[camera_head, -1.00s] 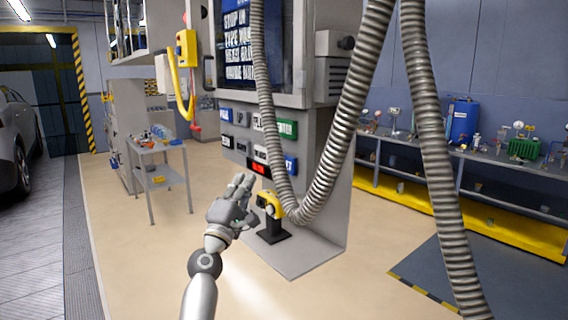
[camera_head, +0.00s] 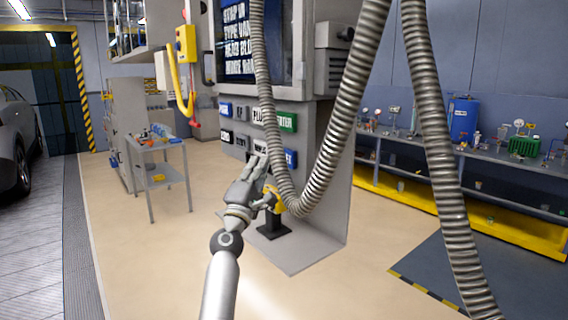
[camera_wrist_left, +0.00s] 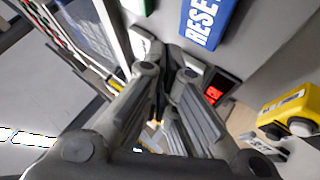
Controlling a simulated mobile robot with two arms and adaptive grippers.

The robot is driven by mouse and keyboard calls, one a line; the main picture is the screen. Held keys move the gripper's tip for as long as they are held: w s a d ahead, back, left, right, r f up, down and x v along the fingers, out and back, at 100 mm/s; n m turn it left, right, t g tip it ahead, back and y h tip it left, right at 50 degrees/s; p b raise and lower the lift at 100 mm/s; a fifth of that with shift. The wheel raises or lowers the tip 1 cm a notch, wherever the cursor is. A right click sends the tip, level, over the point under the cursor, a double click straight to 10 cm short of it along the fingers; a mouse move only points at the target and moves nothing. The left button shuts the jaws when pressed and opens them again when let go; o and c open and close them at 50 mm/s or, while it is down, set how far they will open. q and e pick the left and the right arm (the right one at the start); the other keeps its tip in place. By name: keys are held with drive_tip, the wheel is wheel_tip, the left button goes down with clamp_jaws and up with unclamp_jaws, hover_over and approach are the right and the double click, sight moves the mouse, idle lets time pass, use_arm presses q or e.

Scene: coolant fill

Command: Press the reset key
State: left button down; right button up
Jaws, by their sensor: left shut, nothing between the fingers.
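The reset key is a blue key (camera_wrist_left: 208,20) with white letters reading "RESE", cut off at the top edge of the left wrist view. In the head view a blue key (camera_head: 290,158) sits at the lower right of the key panel, partly behind the hose. My left gripper (camera_head: 259,160) is shut and empty in front of the lower keys, just left of that blue key. In the left wrist view its fingertips (camera_wrist_left: 166,58) lie below and left of the reset key. Contact cannot be told. My right gripper is out of view.
A small red display (camera_wrist_left: 214,93) is right of the fingers. A yellow handheld device (camera_head: 274,202) stands on a black stand below the panel. Thick grey hoses (camera_head: 335,130) hang in front of the machine. A green key (camera_head: 287,122) sits above the blue one.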

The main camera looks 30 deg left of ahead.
sight(277, 149)
use_arm(q)
drive_tip(key=w, duration=0.1)
drive_tip(key=w+d+b, duration=0.1)
drive_tip(key=w, duration=0.1)
drive_tip(key=shift+d, duration=0.1)
idle(0.8)
drive_tip(key=shift+b, duration=0.35)
drive_tip(key=shift+w+d, duration=0.15)
drive_tip(key=shift+w, duration=0.2)
drive_tip(key=shift+w+d+b, duration=0.2)
drive_tip(key=shift+w+b, duration=0.25)
drive_tip(key=shift+b, duration=0.25)
idle(0.7)
drive_tip(key=shift+s+r, duration=0.1)
idle(0.4)
drive_tip(key=shift+s+a+p, duration=0.3)
drive_tip(key=shift+s+p, duration=0.3)
drive_tip(key=shift+s, duration=0.15)
